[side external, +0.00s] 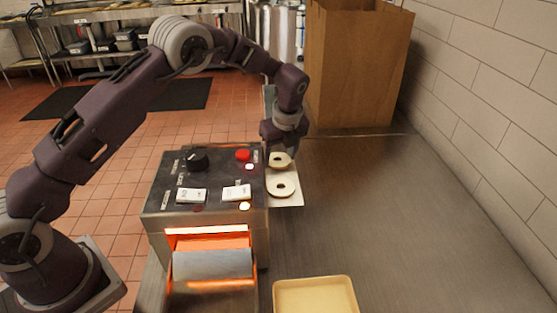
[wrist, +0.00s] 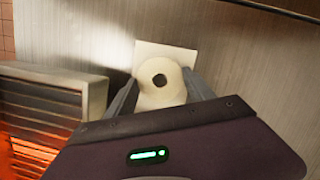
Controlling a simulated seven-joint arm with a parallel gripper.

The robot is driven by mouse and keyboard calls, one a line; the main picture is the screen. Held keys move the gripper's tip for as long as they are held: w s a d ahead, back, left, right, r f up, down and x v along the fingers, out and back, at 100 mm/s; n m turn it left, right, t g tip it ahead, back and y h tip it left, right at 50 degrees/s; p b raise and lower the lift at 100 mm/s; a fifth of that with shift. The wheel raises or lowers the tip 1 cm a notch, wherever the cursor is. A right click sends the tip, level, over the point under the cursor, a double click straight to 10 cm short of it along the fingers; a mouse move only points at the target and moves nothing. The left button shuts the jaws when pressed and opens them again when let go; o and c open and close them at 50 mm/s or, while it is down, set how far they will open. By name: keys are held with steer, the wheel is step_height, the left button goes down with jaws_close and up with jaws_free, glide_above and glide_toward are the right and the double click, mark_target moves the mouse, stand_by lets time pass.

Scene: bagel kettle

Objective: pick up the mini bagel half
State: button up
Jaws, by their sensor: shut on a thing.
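Two pale mini bagel halves with dark centre holes show in the side view, one behind the other. My gripper (side external: 281,150) is shut on the farther mini bagel half (side external: 272,160), pointing down over it. The nearer half (side external: 283,193) lies flat on a white sheet (side external: 296,202). In the wrist view, my gripper's fingers (wrist: 163,88) stand on either side of pale bagel (wrist: 160,98), partly hidden by the gripper body. The white sheet (wrist: 150,50) shows behind it. I cannot tell whether the held half is clear of the sheet.
A toaster-like machine (side external: 205,210) with knobs, switches and a glowing orange opening stands left of the sheet. A shallow yellowish tray (side external: 315,296) sits at the front. A large brown paper bag (side external: 358,65) stands behind. The metal counter (side external: 390,210) is clear to the right.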

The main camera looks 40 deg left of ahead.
step_height(320, 180, up, 11)
steer(key=s+a, duration=1.2)
steer(key=shift+s+a+f, duration=0.1)
steer(key=shift+s+a, duration=0.25)
steer(key=shift+a, duration=0.05)
steer(key=d+m, duration=0.1)
steer(key=d, duration=0.1)
steer(key=s+d+r+m, duration=0.1)
steer(key=d, duration=0.1)
steer(key=d+r+m, duration=0.1)
steer(key=d, duration=0.1)
steer(key=shift+s+r+m+t+h, duration=0.1)
steer(key=shift+s+m+t+h, duration=0.05)
steer(key=shift+m+t+h, duration=0.25)
steer(key=f, duration=0.3)
steer(key=shift+s+d+f+m, duration=0.1)
steer(key=shift+d+f+m, duration=0.05)
steer(key=shift+d+m, duration=0.2)
steer(key=shift+f, duration=0.9)
